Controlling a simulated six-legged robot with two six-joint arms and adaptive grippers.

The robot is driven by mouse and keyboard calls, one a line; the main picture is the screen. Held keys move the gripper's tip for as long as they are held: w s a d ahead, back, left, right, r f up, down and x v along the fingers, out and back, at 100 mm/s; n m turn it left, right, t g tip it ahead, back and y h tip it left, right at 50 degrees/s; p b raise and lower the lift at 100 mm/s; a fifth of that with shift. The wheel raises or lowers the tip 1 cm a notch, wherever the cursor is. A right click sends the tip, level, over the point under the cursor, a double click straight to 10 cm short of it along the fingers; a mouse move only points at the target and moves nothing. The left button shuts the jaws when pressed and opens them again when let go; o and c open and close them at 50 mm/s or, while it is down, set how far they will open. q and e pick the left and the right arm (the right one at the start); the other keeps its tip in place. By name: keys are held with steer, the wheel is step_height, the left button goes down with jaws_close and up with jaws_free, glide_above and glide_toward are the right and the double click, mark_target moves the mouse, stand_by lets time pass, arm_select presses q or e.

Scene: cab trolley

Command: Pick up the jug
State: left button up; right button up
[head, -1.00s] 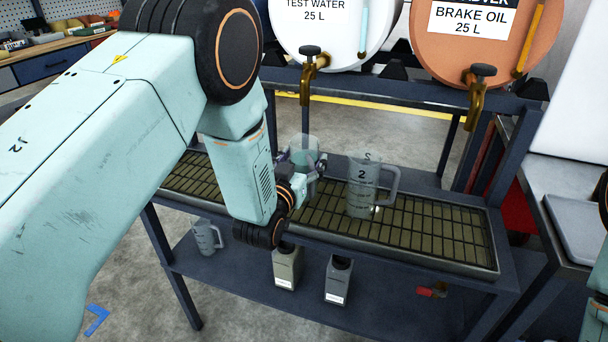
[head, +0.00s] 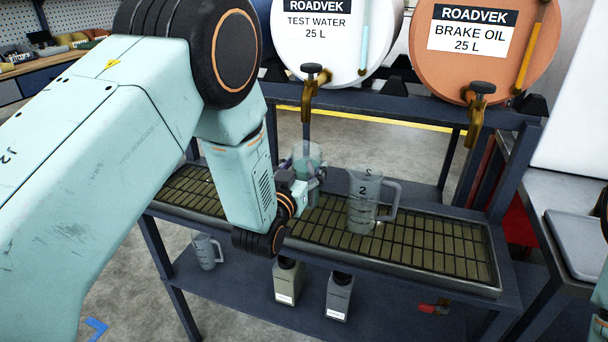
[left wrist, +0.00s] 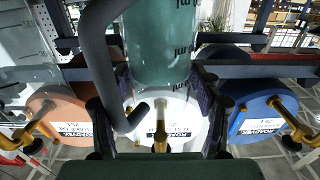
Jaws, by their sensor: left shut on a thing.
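My left gripper (head: 304,180) is shut on a clear, teal-tinted jug (head: 307,158) over the grated tray, under the tap of the white drum. The held jug is upright. Its lower part is partly hidden by the gripper, and any gap below it is hard to judge. In the left wrist view, the jug (left wrist: 160,45) fills the top middle between the fingers of the gripper (left wrist: 158,112), with its dark handle at left. A second clear jug (head: 363,205), marked 2, stands on the tray to the right, apart from the gripper. My right gripper is out of view.
The white test water drum (head: 325,45) and orange brake oil drum (head: 440,70), with brass taps, lie above the tray (head: 420,250). The lower shelf (head: 390,310) holds a grey jug (head: 206,252) and two bottles. A bench (head: 570,230) stands at right.

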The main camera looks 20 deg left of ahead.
arm_select(q)
step_height(320, 180, up, 2)
steer(key=shift+s+r, duration=0.1)
steer(key=s, duration=1.8)
steer(key=shift+a+f+p, duration=0.3)
steer(key=shift+p, duration=0.1)
steer(key=shift+w, duration=0.1)
